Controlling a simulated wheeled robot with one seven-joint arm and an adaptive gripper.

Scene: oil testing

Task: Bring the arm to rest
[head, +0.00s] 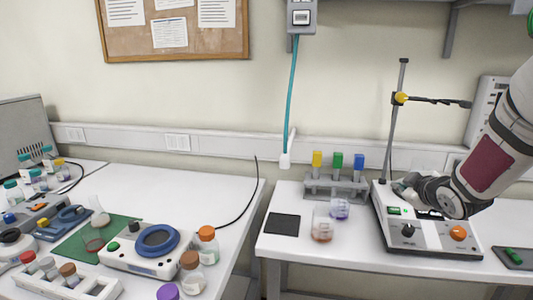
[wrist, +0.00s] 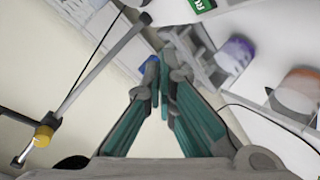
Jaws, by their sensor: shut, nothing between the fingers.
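My arm reaches in from the right edge of the head view, and its wrist is over the white hotplate stirrer (head: 425,233) on the right table. In the wrist view my gripper (wrist: 163,70) has its teal-lined fingers together at the tips, with nothing between them. In the head view the fingers are mostly hidden by the wrist. The fingers point towards the tube rack (wrist: 200,50), whose blue-capped tube (wrist: 148,66) shows close beyond the tips.
A retort stand (head: 393,130) with a yellow clamp rises behind the stirrer. Left of the stirrer are the rack (head: 335,187) with capped tubes, two beakers (head: 321,225) and a black pad (head: 282,224). A gap separates the left table (head: 225,225), which holds instruments and bottles.

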